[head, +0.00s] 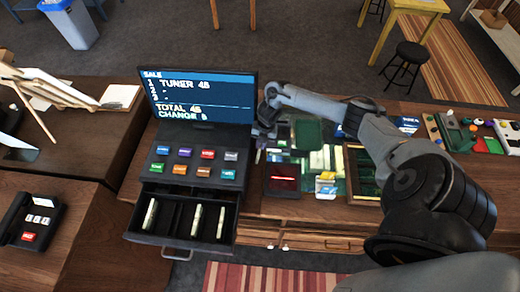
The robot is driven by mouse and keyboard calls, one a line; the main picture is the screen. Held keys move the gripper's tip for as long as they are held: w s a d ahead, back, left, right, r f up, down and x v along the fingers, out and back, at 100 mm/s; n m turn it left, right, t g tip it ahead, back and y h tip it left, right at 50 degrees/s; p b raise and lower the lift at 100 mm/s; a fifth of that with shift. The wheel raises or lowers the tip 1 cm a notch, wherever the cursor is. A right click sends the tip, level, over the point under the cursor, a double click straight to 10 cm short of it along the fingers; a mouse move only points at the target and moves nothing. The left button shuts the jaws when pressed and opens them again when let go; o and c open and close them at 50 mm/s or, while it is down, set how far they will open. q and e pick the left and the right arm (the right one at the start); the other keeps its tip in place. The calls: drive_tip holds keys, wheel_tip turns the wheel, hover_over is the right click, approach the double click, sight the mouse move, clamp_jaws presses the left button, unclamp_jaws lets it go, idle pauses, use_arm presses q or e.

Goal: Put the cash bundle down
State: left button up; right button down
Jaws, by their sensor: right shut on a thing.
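My right gripper (261,138) is beside the right edge of the cash register's screen (200,97). It points down and is shut on a thin, pale thing, taken to be the cash bundle (258,156), which shows only as a small strip below the fingers. The register's drawer (182,240) is open, with narrow compartments. Pale upright bundles stand in it: one at the left (150,214), and two further right (196,221) and (221,222). Other compartments look dark and empty. My left gripper is not in view.
Right of the register, the wooden counter has a glass top with a dark red-lit box (283,180), small coloured boxes (326,185) and a framed case (364,175). A card terminal (33,221) sits on the left counter.

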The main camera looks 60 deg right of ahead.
drive_tip(key=shift+r, duration=0.15)
drive_tip(key=shift+r, duration=0.45)
drive_tip(key=s+d+r+p, duration=0.2)
drive_tip(key=s+r, duration=0.8)
drive_tip(key=s, duration=0.1)
